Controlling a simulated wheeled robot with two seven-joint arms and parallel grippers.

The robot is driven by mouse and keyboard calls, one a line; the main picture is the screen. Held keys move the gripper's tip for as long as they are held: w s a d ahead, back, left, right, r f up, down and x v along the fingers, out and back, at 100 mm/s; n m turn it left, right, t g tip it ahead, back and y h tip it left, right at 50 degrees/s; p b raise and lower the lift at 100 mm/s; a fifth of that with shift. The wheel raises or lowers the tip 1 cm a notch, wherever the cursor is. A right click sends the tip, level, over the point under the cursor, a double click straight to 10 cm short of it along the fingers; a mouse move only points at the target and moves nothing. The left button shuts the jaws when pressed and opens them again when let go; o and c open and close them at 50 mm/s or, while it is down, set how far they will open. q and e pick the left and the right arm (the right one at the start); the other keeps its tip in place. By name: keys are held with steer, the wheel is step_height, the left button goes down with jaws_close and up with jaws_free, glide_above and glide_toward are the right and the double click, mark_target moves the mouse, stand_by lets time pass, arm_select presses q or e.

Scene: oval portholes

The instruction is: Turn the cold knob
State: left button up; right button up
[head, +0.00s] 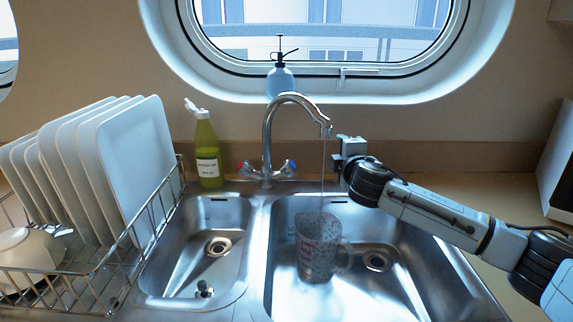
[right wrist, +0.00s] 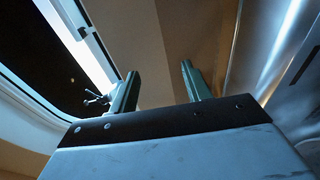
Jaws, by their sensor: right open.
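The cold knob (head: 290,166), marked blue, sits on the right side of the chrome faucet (head: 268,135). A thin stream of water falls from the spout into a clear measuring cup (head: 318,250) in the right basin. My right gripper (head: 340,148) is to the right of the cold knob and the spout, apart from the knob. In the right wrist view its two fingers (right wrist: 160,88) stand apart with nothing between them. I cannot make out the cold knob in that view. My left gripper is not in view.
The red knob (head: 242,167) is on the faucet's left side. A green bottle (head: 207,150) stands behind the left basin (head: 160,262). A pump bottle (head: 280,82) is behind the faucet by the window. A dish rack (head: 95,272) with white plates is at left.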

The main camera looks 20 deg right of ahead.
mark_target(294, 171)
steer(key=s+a+f+n+t+y, duration=0.1)
steer(key=s+a+f+n+y, duration=0.45)
steer(key=a+n, duration=0.7)
steer(key=w+b, duration=0.1)
steer(key=w, duration=0.3)
steer(key=w+n+b, duration=0.1)
steer(key=w, duration=0.2)
steer(key=w+n+y+b, duration=0.1)
steer(key=w, duration=0.3)
steer(key=shift+w+d, duration=0.25)
steer(key=shift+w, duration=0.1)
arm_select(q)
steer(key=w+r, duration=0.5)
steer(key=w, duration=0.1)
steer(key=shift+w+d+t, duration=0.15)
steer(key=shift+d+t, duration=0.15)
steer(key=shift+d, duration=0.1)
arm_select(e)
steer(key=shift+w, duration=0.55)
steer(key=c, duration=0.7)
arm_select(q)
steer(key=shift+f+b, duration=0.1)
steer(key=shift+b, duration=0.2)
